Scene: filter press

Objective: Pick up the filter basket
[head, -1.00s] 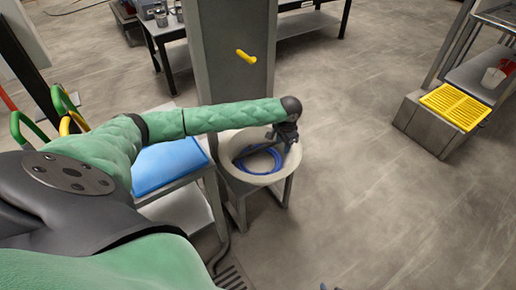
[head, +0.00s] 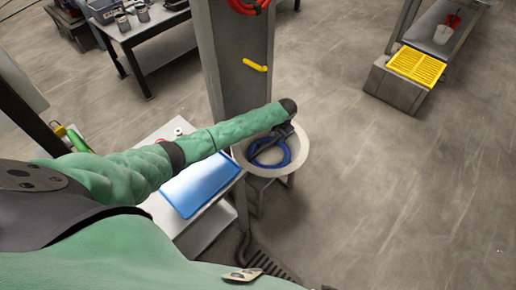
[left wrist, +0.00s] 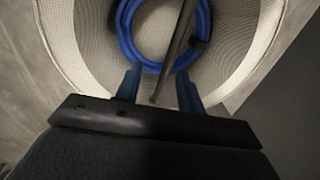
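The filter basket (head: 301,151) looks like a round, pale-rimmed bowl on a metal stand against a grey column. In the left wrist view its inside wall (left wrist: 85,45) is fine mesh. A blue ring or coiled hose (left wrist: 127,28) lies inside, and a dark bar (left wrist: 178,45) crosses it. My left gripper (head: 276,141) is over the basket's opening and hides part of it. In the left wrist view my left gripper (left wrist: 160,88) has its two blue fingers apart, with the bar's end showing between them. I cannot tell whether they touch anything. My right gripper is not in view.
A bench with a blue tray (head: 198,185) stands left of the basket, under my left arm. The grey column (head: 238,85) with a yellow handle (head: 255,65) rises behind. A yellow grate (head: 417,67) is at the upper right. The floor to the right is clear.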

